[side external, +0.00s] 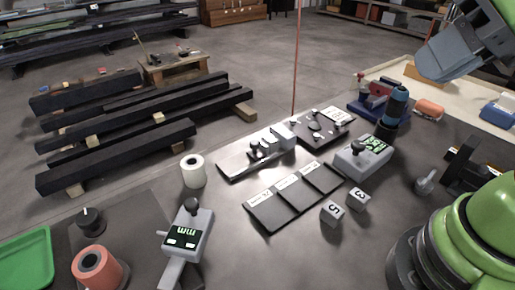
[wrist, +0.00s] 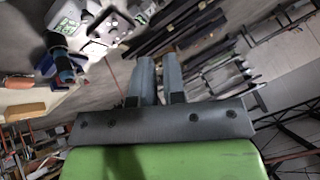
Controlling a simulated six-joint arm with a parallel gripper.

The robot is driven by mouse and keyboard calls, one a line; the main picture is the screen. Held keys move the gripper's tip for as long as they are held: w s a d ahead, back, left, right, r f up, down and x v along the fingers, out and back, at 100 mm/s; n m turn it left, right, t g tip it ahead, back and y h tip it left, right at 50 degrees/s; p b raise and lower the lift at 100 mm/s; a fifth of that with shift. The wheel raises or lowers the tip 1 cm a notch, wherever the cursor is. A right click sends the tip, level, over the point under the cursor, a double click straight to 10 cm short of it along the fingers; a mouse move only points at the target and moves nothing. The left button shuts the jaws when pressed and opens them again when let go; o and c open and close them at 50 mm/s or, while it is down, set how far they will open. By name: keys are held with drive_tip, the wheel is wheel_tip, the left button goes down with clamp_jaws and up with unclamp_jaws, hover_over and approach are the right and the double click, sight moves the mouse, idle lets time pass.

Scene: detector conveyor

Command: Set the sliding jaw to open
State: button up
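A grey plate (side external: 235,166) at the middle of the table carries light grey blocks and a small black knob (side external: 254,142); this looks like the sliding jaw's fixture. The blocks (side external: 283,135) stand at its right end; whether the jaw is open or shut is too small to tell. My gripper (wrist: 158,58) has its two grey fingers apart, with an empty gap between them. In the side view my gripper (side external: 450,55) is high at the upper right, well away from the fixture, with its fingertips not clear.
A black three-section tray (side external: 262,212), numbered cubes (side external: 332,212), a white roll (side external: 193,170) and two grey meter boxes (side external: 362,158) (side external: 188,233) crowd the table. A blue device with a red part (side external: 378,90) stands behind. A thin reddish pole (side external: 297,60) rises behind the fixture.

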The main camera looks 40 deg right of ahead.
drive_tip(key=o, duration=0.3)
drive_tip(key=shift+w+r, duration=0.1)
drive_tip(key=shift+w, duration=0.2)
drive_tip(key=shift+o, duration=0.5)
drive_tip(key=w+m+g, duration=0.1)
drive_tip(key=w+m, duration=0.5)
drive_tip(key=w, duration=0.3)
drive_tip(key=shift+w+a+m+g+y, duration=0.15)
drive_tip(key=shift+w+m+g+y, duration=0.15)
drive_tip(key=shift+m+g, duration=0.1)
drive_tip(key=m+g+y, duration=0.1)
drive_tip(key=m+g, duration=0.2)
drive_tip(key=m, duration=1.1)
hover_over(256, 142)
drive_tip(key=s+d, duration=0.3)
drive_tip(key=d, duration=0.1)
wheel_tip(256, 142, down, 18)
drive_tip(key=x, duration=1)
drive_tip(key=shift+w+a, duration=0.2)
drive_tip(key=shift+w, duration=0.2)
